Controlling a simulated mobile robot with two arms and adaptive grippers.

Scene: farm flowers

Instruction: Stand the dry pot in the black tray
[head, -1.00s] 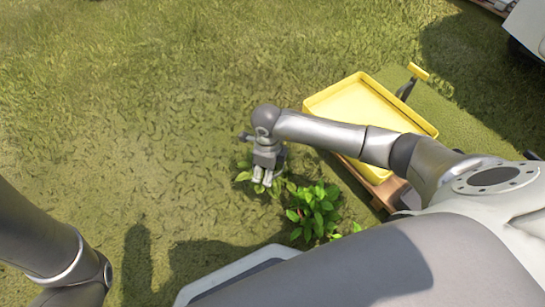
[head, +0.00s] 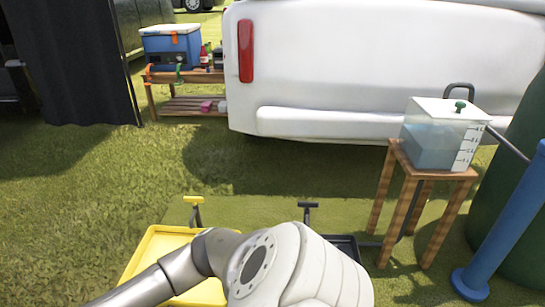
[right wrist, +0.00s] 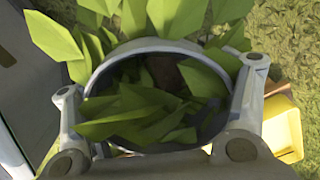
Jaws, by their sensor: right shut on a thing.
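My right gripper (right wrist: 160,92) is shut on a round grey pot (right wrist: 152,44), its fingers on either side of the rim in the right wrist view. Green leaves (right wrist: 135,122) fill the pot's mouth and hide most of its inside. I cannot tell from its look whether its soil is dry. The black tray (head: 346,246) shows only in part in the head view, behind my right arm, with a black handle-like piece (head: 307,212) at its far side. My right gripper and my left gripper are outside the head view.
The yellow tray (head: 150,245) lies left of the black one. A wooden stool (head: 432,176) with a water tank (head: 440,140) stands to the right, beside a blue post (head: 500,220). A white vehicle (head: 370,75) and a bench with a blue cooler (head: 171,48) are behind. Grass on the left is clear.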

